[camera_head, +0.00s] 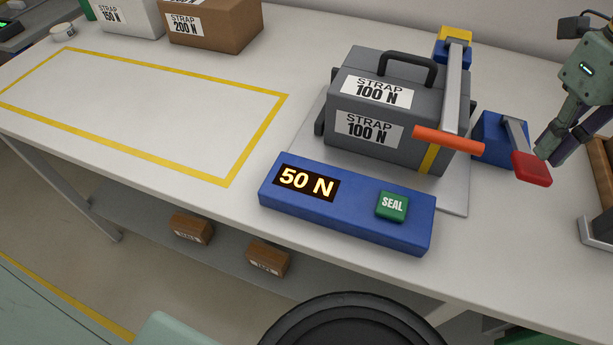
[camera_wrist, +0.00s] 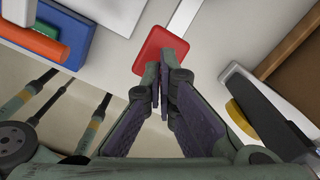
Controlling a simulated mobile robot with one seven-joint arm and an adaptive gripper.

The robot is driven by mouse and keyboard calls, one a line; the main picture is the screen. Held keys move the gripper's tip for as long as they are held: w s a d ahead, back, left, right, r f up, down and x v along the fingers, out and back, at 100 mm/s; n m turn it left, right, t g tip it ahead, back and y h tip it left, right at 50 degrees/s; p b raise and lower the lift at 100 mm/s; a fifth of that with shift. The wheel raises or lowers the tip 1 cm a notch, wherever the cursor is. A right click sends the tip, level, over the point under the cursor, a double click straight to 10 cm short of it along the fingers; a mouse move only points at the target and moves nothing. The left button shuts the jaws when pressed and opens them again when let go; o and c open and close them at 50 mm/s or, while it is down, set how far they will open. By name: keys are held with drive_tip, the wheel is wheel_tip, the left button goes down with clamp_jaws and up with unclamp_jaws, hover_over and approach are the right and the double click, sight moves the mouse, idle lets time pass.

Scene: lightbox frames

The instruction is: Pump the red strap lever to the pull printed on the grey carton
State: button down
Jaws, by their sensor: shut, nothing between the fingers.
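The grey carton (camera_head: 388,112) stands on a grey plate, with "STRAP 100 N" printed on its top and front. A yellow strap (camera_head: 429,158) runs down its front. The red strap lever (camera_head: 531,169) sticks out from a blue block (camera_head: 490,138) right of the carton. In the wrist view the red lever end (camera_wrist: 160,48) lies at my fingertips. My gripper (camera_head: 541,155) is shut and empty, its tips at the red lever end; whether they touch it I cannot tell. The blue panel's display (camera_head: 306,183) reads "50 N", beside a green SEAL button (camera_head: 392,206).
An orange bar (camera_head: 448,140) on a grey arm crosses the carton's front right. A white carton (camera_head: 130,16) and a brown carton (camera_head: 213,25) stand at the back left. The yellow-outlined area (camera_head: 140,95) is clear. A brown box (camera_head: 604,185) stands at the right edge.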

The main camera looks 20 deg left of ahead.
sight(534, 165)
drive_tip(key=shift+f, duration=0.1)
drive_tip(key=shift+f+b, duration=2.65)
drive_tip(key=shift+f, duration=0.7)
drive_tip(key=shift+r, duration=0.15)
drive_tip(key=shift+r+p, duration=2.6)
drive_tip(key=shift+r, duration=0.75)
drive_tip(key=shift+s+f, duration=0.1)
drive_tip(key=shift+s, duration=0.05)
